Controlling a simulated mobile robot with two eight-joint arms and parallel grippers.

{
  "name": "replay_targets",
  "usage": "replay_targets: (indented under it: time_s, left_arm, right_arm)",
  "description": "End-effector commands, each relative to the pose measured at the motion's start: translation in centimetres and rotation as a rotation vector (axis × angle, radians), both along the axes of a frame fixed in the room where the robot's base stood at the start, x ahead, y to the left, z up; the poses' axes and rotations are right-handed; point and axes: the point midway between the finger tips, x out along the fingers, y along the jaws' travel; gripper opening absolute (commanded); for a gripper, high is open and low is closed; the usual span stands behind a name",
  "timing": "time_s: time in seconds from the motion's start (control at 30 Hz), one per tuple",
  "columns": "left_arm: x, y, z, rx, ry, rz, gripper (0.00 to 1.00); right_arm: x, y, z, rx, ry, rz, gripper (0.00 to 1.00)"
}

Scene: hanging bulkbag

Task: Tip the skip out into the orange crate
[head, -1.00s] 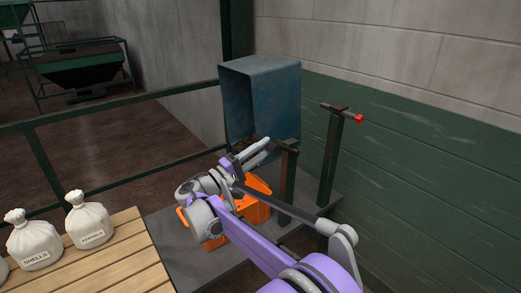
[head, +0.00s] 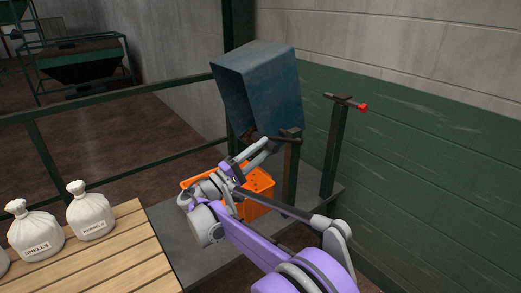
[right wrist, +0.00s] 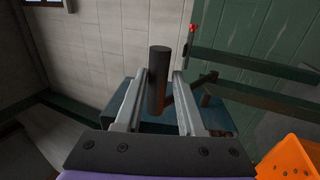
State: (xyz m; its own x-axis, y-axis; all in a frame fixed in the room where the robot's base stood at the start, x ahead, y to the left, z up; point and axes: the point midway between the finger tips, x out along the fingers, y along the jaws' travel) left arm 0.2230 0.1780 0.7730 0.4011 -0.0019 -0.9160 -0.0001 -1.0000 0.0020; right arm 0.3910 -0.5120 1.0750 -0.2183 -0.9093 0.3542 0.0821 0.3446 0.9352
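The skip (head: 262,90) is a worn blue metal box, leaning over at the end of the stand in the head view. It also shows behind the fingers in the right wrist view (right wrist: 222,120). The orange crate (head: 258,188) sits below it on a grey platform, partly hidden by my right arm. Its edge shows at the lower right of the right wrist view (right wrist: 290,160). My right gripper (head: 262,150) is at the skip's lower side. Its two fingers close around a dark round bar (right wrist: 158,80), with little gap at the tips. My left gripper is out of view.
Two dark green posts stand by the skip; the farther post (head: 335,150) carries a red-ended pin (head: 363,107). A green rail (head: 120,98) runs behind. White sacks (head: 90,212) stand on a wooden pallet (head: 110,245) at the left. A block wall (head: 430,140) closes the right side.

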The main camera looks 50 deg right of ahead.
Motion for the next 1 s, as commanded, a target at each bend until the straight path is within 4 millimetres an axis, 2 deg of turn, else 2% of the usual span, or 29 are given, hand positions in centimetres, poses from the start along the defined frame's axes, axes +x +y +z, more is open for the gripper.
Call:
replay_targets:
  time_s: [0.03, 0.13, 0.47, 0.57, 0.8, 1.0]
  left_arm:
    - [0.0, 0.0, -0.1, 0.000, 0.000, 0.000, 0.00]
    - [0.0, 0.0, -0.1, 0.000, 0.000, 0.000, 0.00]
    - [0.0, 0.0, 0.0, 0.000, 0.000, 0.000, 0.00]
    - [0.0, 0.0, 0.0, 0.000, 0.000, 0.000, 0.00]
    - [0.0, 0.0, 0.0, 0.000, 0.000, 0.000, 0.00]
    - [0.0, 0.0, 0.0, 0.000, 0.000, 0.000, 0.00]
  right_arm:
    - [-0.1, 0.0, -0.4, 0.009, -0.003, -0.003, 0.43]
    - [-0.1, 0.0, -0.3, 0.007, -0.003, -0.003, 0.61]
    - [0.1, 0.4, -0.3, 0.005, -0.002, 0.000, 0.61]
    - [0.4, 1.5, -0.8, 0.004, -0.001, 0.001, 0.61]
    - [1.5, 6.0, -2.5, 0.005, -0.001, 0.002, 0.61]
    - [2.1, 8.8, -3.6, 0.005, -0.001, 0.000, 0.61]
